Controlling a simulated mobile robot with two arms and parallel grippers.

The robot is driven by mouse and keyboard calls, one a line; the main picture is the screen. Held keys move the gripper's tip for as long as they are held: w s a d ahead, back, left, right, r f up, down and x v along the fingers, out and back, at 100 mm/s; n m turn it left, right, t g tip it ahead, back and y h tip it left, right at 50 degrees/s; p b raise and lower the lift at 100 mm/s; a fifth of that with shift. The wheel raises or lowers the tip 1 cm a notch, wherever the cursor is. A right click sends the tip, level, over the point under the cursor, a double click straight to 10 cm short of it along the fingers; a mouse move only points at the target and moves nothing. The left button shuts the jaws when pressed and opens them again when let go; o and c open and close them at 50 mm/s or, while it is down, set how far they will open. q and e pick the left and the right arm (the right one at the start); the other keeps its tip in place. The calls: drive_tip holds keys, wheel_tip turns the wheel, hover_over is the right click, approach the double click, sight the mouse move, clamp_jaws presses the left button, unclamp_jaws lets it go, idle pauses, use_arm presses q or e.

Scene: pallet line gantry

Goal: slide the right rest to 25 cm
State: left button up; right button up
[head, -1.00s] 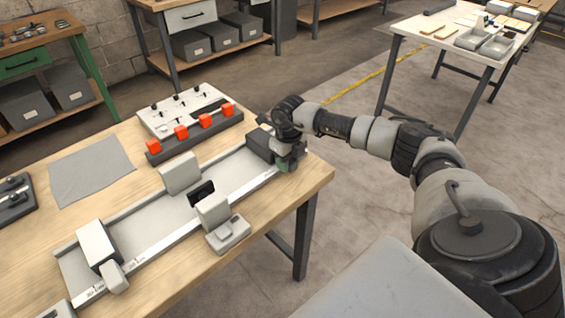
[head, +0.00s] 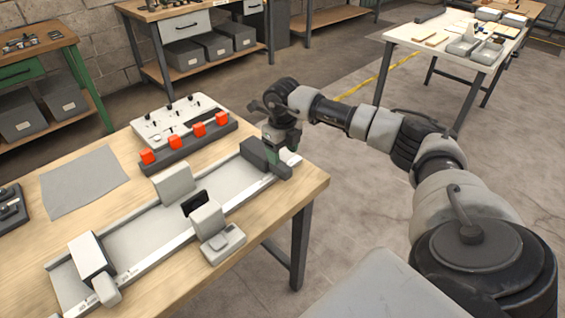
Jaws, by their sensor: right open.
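A long grey tray with a scale on its front rail (head: 150,262) lies across the wooden table. The right rest (head: 258,153), a dark block, sits at the tray's right end, with a pale knob (head: 293,159) at its front. My right gripper (head: 277,156) is open, pointing down just beside the rest and the knob. Whether it touches either is hard to tell, and the arm hides part of the rest. A second rest (head: 90,256), pale-topped, stands at the left end with its own knob (head: 106,290). My left gripper is out of view.
Grey blocks (head: 174,182) and a small dark plate (head: 195,203) stand mid-tray. A small device (head: 223,245) sits in front. Behind are a dark bar with red blocks (head: 173,142), a white panel (head: 178,118) and a grey mat (head: 84,181).

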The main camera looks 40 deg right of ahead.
drive_tip(key=shift+r, duration=2.1)
drive_tip(key=shift+f, duration=0.1)
